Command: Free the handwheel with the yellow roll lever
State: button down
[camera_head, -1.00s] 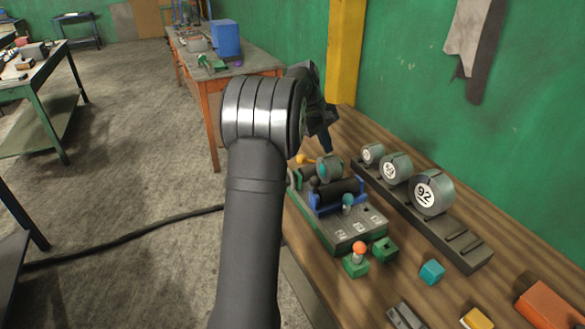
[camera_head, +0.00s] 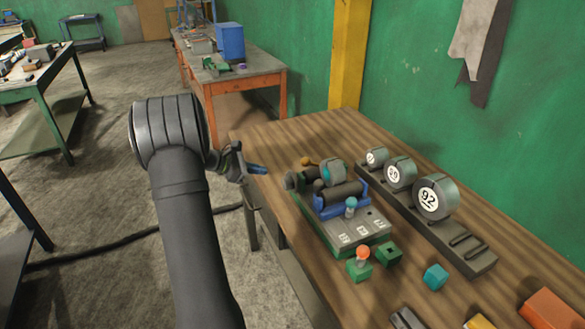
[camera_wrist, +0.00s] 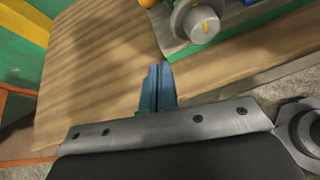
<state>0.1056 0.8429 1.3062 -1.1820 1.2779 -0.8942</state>
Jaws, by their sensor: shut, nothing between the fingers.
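The green and grey roll machine (camera_head: 345,232) stands on the wooden bench. The yellow roll lever (camera_head: 306,161) shows as an orange-yellow ball at its far end; its ball is cut by the top edge of the wrist view (camera_wrist: 147,3). The grey handwheel (camera_head: 291,181) is on the machine's left side; in the wrist view it is a round grey knob with a yellow mark (camera_wrist: 197,26). My gripper (camera_head: 258,169) is shut and empty, left of the handwheel and apart from it, near the bench's left edge. Its blue fingers (camera_wrist: 158,88) meet in the wrist view.
A rack (camera_head: 430,218) with several numbered rolls stands right of the machine. An orange-topped joystick (camera_head: 362,258), a green block (camera_head: 389,254) and a teal cube (camera_head: 435,277) are in front. Bare bench top (camera_head: 290,137) lies beyond the machine.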

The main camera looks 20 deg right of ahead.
jog(key=shift+f, duration=0.1)
dwell(0.3)
jog(key=x, duration=0.9)
jog(key=d+r, duration=0.1)
jog(key=d, duration=0.1)
jog(key=shift+s+d+r, duration=0.3)
jog(key=shift+s+r, duration=0.05)
jog(key=shift+r, duration=0.05)
jog(key=shift+s+d+r, duration=0.1)
jog(key=shift+d+r, duration=0.25)
jog(key=shift+r, duration=0.05)
jog(key=shift+r, duration=0.1)
jog(key=shift+d+r+y, duration=0.3)
jog(key=shift+r+y, duration=0.3)
jog(key=shift+r, duration=0.05)
jog(key=shift+d+r+y, duration=0.3)
jog(key=shift+r+y, duration=0.3)
jog(key=shift+r, duration=0.05)
jog(key=d+r+y, duration=0.2)
jog(key=d+y, duration=0.1)
jog(key=d+r+y, duration=0.3)
jog(key=y, duration=0.1)
jog(key=shift+d+r, duration=0.3)
jog(key=shift+r, duration=0.05)
jog(key=shift+d+r, duration=0.25)
jog(key=shift+d, duration=0.5)
jog(key=shift+d+r, duration=0.3)
jog(key=shift+d, duration=0.45)
